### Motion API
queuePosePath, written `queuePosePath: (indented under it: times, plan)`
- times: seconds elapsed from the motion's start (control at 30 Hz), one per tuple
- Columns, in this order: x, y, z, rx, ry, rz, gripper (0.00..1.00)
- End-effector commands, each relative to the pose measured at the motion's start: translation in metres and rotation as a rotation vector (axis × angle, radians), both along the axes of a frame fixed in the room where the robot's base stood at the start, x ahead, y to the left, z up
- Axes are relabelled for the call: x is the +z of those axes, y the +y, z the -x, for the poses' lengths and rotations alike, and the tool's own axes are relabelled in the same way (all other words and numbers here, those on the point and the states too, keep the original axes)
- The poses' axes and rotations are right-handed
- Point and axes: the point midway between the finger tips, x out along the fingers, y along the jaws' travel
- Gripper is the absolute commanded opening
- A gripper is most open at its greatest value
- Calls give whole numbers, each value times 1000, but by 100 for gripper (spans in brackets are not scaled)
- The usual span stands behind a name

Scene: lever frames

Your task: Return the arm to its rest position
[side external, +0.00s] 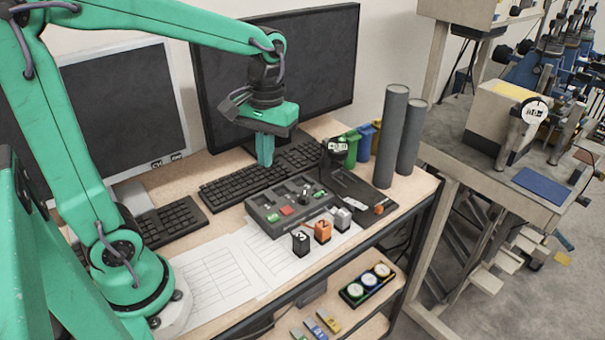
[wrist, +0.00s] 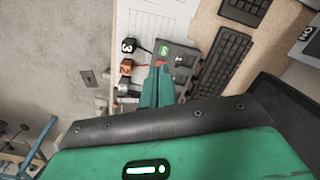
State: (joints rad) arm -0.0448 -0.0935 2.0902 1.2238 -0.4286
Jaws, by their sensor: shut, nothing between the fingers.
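My gripper (side external: 265,152) points down above the desk, in front of the right monitor and over the far side of the keyboard. Its green fingers are together with nothing between them. In the wrist view my gripper's fingers (wrist: 160,75) show closed, overlapping part of the grey control panel (wrist: 178,53) in the picture. In the side view the control panel (side external: 262,222) sits in front of and below the gripper, with a red button and green parts on it. The arm is stretched out from its base at the left.
Two grey cylinders (side external: 391,138) stand at the right. The right monitor (side external: 325,60) is close behind the gripper. Paper sheets (side external: 215,272) lie flat near the base.

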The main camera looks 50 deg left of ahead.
Motion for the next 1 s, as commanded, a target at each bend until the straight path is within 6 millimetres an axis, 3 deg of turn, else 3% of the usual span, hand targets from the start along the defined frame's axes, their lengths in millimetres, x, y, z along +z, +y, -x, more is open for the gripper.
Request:
queuePosePath:
  times: [0.43, 0.73, 1.0]
  plan:
    - [26, -8, 43, -245, -297, -25, 0]
    - [32, -12, 69, -396, -478, -72, 0]
    - [33, -14, 78, -465, -558, -100, 0]
